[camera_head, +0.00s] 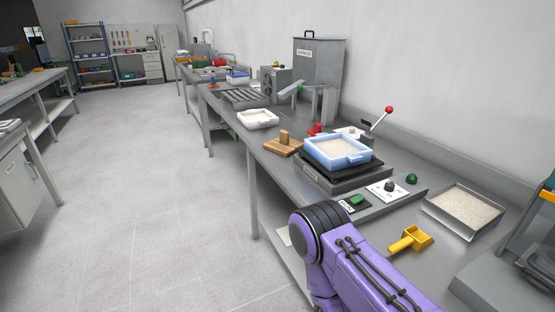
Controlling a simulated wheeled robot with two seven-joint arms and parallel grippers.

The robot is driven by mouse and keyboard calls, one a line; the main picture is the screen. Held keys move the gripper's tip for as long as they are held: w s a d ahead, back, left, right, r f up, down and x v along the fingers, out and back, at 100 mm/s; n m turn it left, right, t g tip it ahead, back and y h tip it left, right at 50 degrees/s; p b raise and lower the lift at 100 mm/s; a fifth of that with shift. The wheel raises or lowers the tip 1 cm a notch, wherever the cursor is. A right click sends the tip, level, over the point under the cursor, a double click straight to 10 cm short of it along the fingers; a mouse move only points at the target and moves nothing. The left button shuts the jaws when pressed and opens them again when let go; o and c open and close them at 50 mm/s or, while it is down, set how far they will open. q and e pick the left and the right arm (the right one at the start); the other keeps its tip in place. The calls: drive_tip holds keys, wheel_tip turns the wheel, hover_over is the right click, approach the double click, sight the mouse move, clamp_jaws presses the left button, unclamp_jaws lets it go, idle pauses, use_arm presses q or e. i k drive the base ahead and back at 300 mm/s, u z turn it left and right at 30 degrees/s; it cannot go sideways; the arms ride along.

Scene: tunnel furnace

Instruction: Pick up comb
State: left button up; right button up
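A wooden piece (283,144) with an upright grip lies on the workbench, left of the blue tray; it may be the comb, but its teeth cannot be made out at this size. No other thing in view is clearly a comb. A purple arm link of mine (357,264) fills the lower middle in front of the bench. Neither of my grippers is in view, so nothing can be seen of what they hold.
A blue tray of pale grains (363,158) stands on a dark plate. A metal pan of grains (486,200) and a yellow scoop (399,245) lie at the right. A white tray (245,121) sits further back. The floor at left is clear.

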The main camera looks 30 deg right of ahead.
sight(317, 127)
drive_tip(key=u, duration=0.45)
drive_tip(key=k, duration=0.7)
drive_tip(key=u, duration=0.2)
drive_tip(key=i, duration=2)
drive_tip(key=z, duration=1.55)
drive_tip(key=i, duration=1.05)
drive_tip(key=z, duration=1.5)
drive_tip(key=i, duration=0.3)
drive_tip(key=z, duration=2.3)
drive_tip(key=k, duration=1.25)
